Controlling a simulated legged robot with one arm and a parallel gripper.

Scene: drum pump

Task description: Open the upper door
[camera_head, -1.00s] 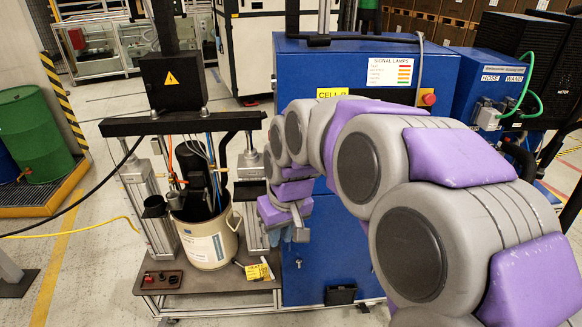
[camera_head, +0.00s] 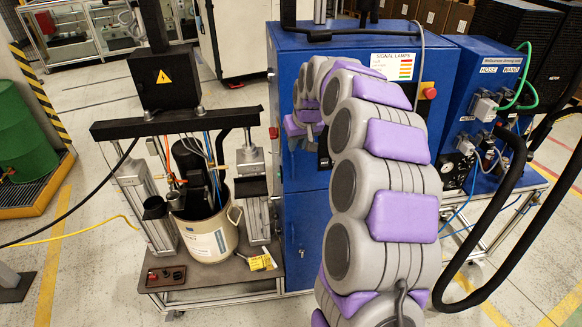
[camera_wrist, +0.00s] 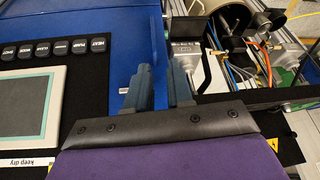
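The blue cabinet (camera_head: 345,62) stands in the middle of the head view. Its upper door (camera_head: 293,165) is on the front, above the lower door (camera_head: 307,225), and is largely covered by my arm. I see no clear gap at the door in the head view. In the wrist view, the blue panel (camera_wrist: 105,50) fills the upper left. My gripper (camera_wrist: 160,72) is at the panel's right edge, its two grey-blue fingers apart. A thin blue edge shows in the gap between them; whether they touch it is unclear. The handle cannot be made out.
A black panel with a screen (camera_wrist: 22,105) and several buttons (camera_wrist: 58,47) lies left of the gripper. The drum pump stand with a cream drum (camera_head: 208,238) is left of the cabinet. A red button (camera_head: 430,93) is on the cabinet's right side. Black hoses (camera_head: 505,225) hang at right.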

